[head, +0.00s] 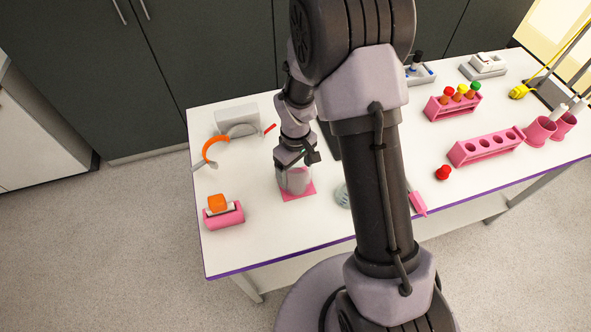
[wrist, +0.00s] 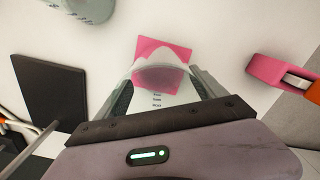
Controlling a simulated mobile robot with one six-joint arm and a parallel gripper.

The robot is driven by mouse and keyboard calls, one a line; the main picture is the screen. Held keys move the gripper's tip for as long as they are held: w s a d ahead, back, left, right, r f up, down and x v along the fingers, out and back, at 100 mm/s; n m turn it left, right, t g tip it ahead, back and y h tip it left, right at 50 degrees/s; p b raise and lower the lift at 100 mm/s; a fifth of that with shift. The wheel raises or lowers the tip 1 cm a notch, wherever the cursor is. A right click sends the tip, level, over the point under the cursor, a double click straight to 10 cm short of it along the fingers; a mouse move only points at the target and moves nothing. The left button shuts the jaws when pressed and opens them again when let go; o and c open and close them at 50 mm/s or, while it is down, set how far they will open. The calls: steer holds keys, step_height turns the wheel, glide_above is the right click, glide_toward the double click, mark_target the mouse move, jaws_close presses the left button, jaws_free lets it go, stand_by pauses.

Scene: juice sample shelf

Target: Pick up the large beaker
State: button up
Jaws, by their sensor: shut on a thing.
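The large beaker (head: 295,181) is clear glass and stands upright over a pink square mat (head: 300,195) on the white table. I cannot tell whether its base touches the mat. My gripper (head: 293,165) is above it, pointing down, with its jaws shut on the beaker's upper part. In the wrist view the beaker (wrist: 160,78) shows between the two fingers of my gripper (wrist: 158,92), with dark graduation marks on its side. The pink mat (wrist: 165,50) shows beyond it.
A pink tape holder (head: 225,217) stands at the front left. A smaller glass vessel (head: 343,195) is right of the beaker, partly behind my arm. Pink tube racks (head: 485,146), a red-capped item (head: 443,173) and pink cups (head: 540,131) stand on the right. A black plate (wrist: 48,88) lies nearby.

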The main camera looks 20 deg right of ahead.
step_height(320, 180, up, 3)
steer(key=shift+f+p, duration=0.2)
steer(key=shift+p, duration=0.1)
steer(key=shift+s+a+r, duration=0.1)
steer(key=shift+s+r, duration=0.05)
steer(key=shift+s, duration=0.1)
steer(key=s+a+r, duration=0.1)
steer(key=s+a, duration=0.4)
steer(key=s, duration=0.9)
steer(key=shift+s+a+r, duration=0.15)
steer(key=shift+s+a, duration=0.05)
steer(key=shift+s, duration=0.05)
